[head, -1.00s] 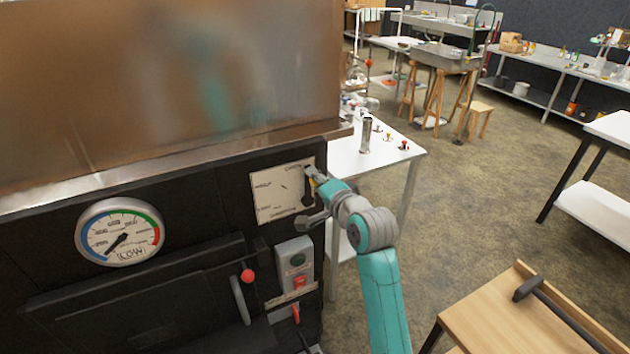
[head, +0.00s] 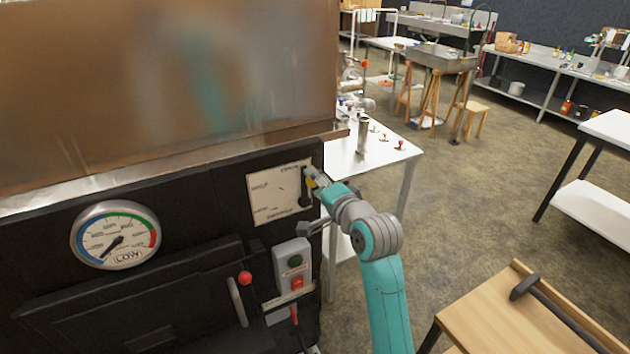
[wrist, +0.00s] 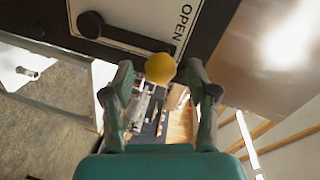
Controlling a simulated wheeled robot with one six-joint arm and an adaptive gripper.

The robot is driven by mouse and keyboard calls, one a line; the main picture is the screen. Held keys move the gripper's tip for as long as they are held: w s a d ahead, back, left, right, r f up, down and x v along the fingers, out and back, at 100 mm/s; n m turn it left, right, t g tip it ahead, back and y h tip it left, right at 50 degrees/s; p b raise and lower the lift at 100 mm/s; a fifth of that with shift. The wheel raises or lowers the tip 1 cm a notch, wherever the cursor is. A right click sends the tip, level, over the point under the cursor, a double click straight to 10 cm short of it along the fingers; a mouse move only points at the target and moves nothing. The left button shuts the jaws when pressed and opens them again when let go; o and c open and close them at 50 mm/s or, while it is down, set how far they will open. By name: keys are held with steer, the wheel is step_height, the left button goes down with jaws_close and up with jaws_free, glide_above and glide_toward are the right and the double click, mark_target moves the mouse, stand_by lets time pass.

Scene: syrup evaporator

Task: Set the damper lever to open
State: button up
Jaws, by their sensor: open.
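The damper plate (head: 268,205) is a pale panel on the dark evaporator front, with "OPEN" printed near its top edge. The black damper lever (head: 304,190) stands close to upright at the plate's right side, its upper end near the gripper. In the wrist view the black lever (wrist: 128,42) runs from a round pivot to a yellow knob (wrist: 160,68), beside the word "OPEN". My gripper (head: 315,178) is at the lever's upper end. In the wrist view my open gripper (wrist: 160,76) has one finger on each side of the knob; whether either touches it I cannot tell.
A round gauge (head: 116,235) is at the left of the front. A switch box (head: 293,265) and a red-knobbed handle (head: 240,295) sit below the plate. A white table (head: 385,150) stands just behind my arm, and a wooden bench (head: 500,315) at lower right.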

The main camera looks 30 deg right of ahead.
steer(key=s+r, duration=0.1)
steer(key=s, duration=0.9)
steer(key=shift+r, duration=0.35)
steer(key=shift+f, duration=0.1)
steer(key=s+a+f+n+h, duration=0.1)
steer(key=s+a+f+n, duration=0.2)
steer(key=s+f, duration=0.6)
steer(key=s+a+f+n, duration=0.3)
steer(key=s+a+f, duration=0.1)
steer(key=s+f, duration=0.55)
steer(key=s+a+f+n+g+y, duration=0.1)
steer(key=s+a+n, duration=0.2)
steer(key=s, duration=2)
steer(key=shift+s+a+n, duration=0.2)
steer(key=shift+n, duration=2.6)
steer(key=shift+f, duration=0.1)
